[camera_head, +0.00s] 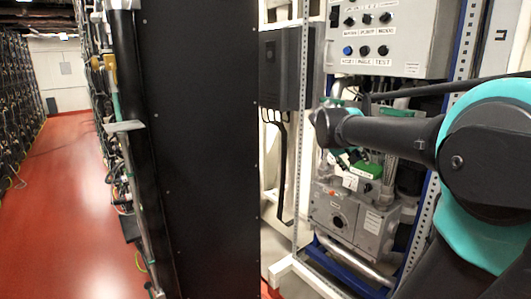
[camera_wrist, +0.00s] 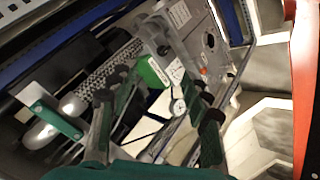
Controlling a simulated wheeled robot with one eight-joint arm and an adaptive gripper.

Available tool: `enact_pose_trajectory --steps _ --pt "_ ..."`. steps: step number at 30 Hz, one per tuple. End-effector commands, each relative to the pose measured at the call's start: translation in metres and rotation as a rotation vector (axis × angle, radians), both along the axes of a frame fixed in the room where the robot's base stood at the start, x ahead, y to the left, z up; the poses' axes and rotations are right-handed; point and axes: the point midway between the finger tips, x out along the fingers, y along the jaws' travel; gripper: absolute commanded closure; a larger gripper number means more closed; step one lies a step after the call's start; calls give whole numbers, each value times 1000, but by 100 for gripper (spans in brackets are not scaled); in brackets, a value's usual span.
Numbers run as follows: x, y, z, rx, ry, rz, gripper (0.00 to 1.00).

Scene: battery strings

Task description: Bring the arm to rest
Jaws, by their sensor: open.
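My arm (camera_head: 400,132) reaches in from the right in the head view, its link stretched leftward in front of an open-frame cabinet. The teal and black joint is at the right edge. My gripper (camera_wrist: 158,92) shows in the wrist view with two dark fingers apart and nothing between them. Behind the fingers are a green block (camera_wrist: 152,72), white labels and a braided metal cable. In the head view the gripper is largely hidden behind the end of the arm.
A grey control box (camera_head: 385,40) with knobs is above the arm. A grey metal unit (camera_head: 350,218) is below it. A black panel (camera_head: 200,150) stands at the centre left. The red aisle floor (camera_head: 70,210) is clear at the left.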

Motion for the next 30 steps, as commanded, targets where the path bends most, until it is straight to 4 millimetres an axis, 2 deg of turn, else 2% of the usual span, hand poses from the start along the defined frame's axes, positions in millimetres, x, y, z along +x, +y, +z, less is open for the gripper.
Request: enact_pose_trajectory --steps 1,3,9,12,15,18,21,30 --pt "-16 5 -32 43 21 10 52" --pt "-38 14 -74 110 53 28 52" --pt "-113 49 -185 305 129 99 52" --pt "-151 68 -229 395 154 139 52" --pt "-184 85 -261 470 168 176 52" --pt "-207 97 -281 520 176 200 52" --pt "-218 104 -290 545 180 214 52" --pt "-220 106 -292 553 180 218 52"
